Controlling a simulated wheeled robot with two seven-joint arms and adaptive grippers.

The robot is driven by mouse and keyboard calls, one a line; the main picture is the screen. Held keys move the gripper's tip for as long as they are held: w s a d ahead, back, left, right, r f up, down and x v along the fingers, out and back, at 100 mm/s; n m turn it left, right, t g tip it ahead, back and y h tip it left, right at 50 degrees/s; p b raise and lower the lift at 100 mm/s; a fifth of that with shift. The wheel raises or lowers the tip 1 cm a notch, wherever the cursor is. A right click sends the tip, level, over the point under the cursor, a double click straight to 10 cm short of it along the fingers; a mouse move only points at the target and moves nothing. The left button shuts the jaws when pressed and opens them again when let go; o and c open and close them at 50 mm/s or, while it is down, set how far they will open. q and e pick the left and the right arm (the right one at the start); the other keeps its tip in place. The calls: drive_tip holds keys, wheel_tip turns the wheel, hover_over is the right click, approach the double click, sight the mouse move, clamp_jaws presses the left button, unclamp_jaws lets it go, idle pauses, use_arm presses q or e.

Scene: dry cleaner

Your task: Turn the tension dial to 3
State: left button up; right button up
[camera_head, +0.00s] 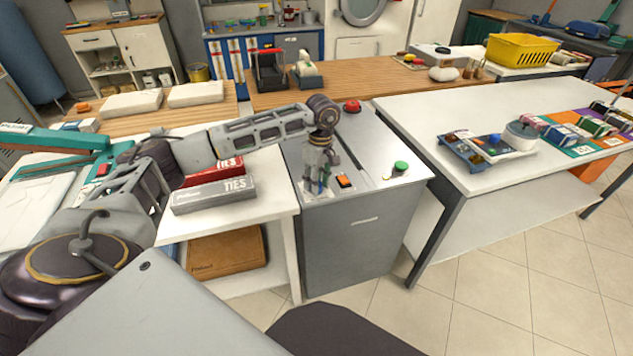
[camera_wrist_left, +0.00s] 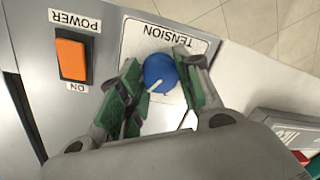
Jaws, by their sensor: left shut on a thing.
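The tension dial (camera_wrist_left: 159,72) is a round blue knob on a white plate marked TENSION (camera_wrist_left: 150,38), upside down in the left wrist view. A short white mark shows on the knob, toward the bottom of that view. The scale numbers are hidden or too small to read. My left gripper (camera_wrist_left: 158,66) has its green-padded fingers on both sides of the knob and is shut on it. In the head view the left gripper (camera_head: 318,186) points down at the front left of the grey machine top (camera_head: 372,152) and mostly hides the dial. My right gripper is not in view.
An orange power switch (camera_wrist_left: 71,59) sits beside the dial plate. A green button (camera_head: 400,167) and a red button (camera_head: 351,106) stand on the machine top. TIES boxes (camera_head: 213,195) lie close on the left. A white table (camera_head: 480,185) stands to the right.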

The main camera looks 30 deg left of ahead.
use_arm(q)
drive_tip(key=o, duration=1.1)
drive_tip(key=shift+c, duration=0.2)
drive_tip(key=shift+r, duration=0.15)
wheel_tip(320, 180, up, 12)
drive_tip(key=w, duration=0.1)
drive_tip(key=shift+w+d, duration=0.1)
idle(0.4)
